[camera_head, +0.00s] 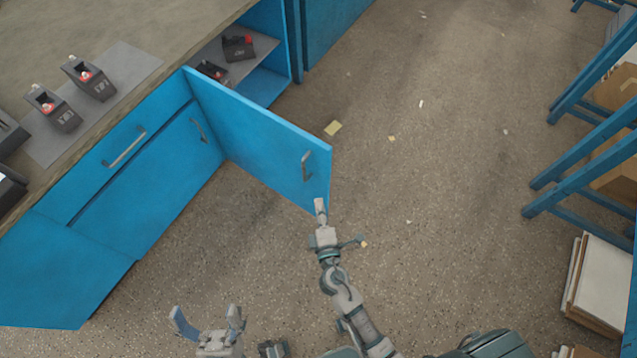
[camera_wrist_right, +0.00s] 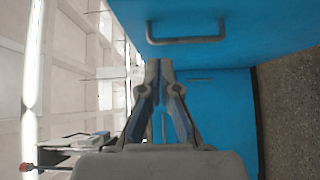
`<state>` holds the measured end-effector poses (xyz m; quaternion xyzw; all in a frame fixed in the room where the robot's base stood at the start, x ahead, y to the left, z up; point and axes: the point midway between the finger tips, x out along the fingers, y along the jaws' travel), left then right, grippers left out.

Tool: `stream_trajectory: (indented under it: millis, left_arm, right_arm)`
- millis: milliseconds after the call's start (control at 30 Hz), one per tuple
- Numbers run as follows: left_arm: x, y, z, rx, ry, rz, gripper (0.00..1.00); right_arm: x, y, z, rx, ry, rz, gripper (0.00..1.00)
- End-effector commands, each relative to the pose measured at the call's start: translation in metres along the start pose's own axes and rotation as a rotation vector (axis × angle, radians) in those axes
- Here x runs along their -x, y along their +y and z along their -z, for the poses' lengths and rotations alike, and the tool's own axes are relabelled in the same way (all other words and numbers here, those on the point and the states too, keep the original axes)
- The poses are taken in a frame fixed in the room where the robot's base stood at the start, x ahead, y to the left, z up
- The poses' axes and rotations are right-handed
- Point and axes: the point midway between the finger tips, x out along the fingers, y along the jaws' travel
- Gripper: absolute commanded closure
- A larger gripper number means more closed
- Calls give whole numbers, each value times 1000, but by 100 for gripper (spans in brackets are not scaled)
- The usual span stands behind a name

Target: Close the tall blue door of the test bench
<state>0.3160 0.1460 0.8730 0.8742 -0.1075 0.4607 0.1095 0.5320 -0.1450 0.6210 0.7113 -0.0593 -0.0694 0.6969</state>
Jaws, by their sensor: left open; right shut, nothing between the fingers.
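The tall blue door (camera_head: 255,130) of the test bench stands wide open, jutting out from the bench front at a large angle. Its grey handle (camera_head: 306,165) is near the free edge, on the face turned toward me. In the right wrist view the door (camera_wrist_right: 245,35) fills the top, with its handle (camera_wrist_right: 186,40) just above the fingertips. My right gripper (camera_head: 320,203) is shut and empty, by the lower free corner on the handle side; I cannot tell if it touches. My left gripper (camera_head: 207,318) is open and empty at the bottom, away from the door.
Behind the door the compartment shows a shelf (camera_head: 262,50) with dark devices. Blue drawer and cabinet fronts (camera_head: 150,190) lie to the left under the worktop (camera_head: 130,20). Blue racks (camera_head: 580,120) and stacked boards (camera_head: 600,280) stand at right. The floor (camera_head: 430,180) between is mostly clear.

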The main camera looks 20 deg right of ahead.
Motion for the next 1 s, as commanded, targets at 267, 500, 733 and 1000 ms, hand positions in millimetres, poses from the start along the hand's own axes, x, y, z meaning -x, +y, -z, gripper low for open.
stream_trajectory:
  millis: [267, 500, 733, 1000]
  left_arm:
    - [-4, 1, 6, -1, 7, -2, 7]
    - [-4, 3, 3, -2, -7, -3, 7]
    - [-4, -1, 2, -3, -20, -1, 7]
    - [-5, -2, -6, -6, -54, -2, 7]
  right_arm:
    - [-29, 8, 2, 14, 2, -20, 100]
    - [-81, 8, 1, 11, 2, -19, 100]
    - [-115, 9, -12, 16, 1, -18, 100]
    - [-128, 8, -26, 14, 2, -17, 100]
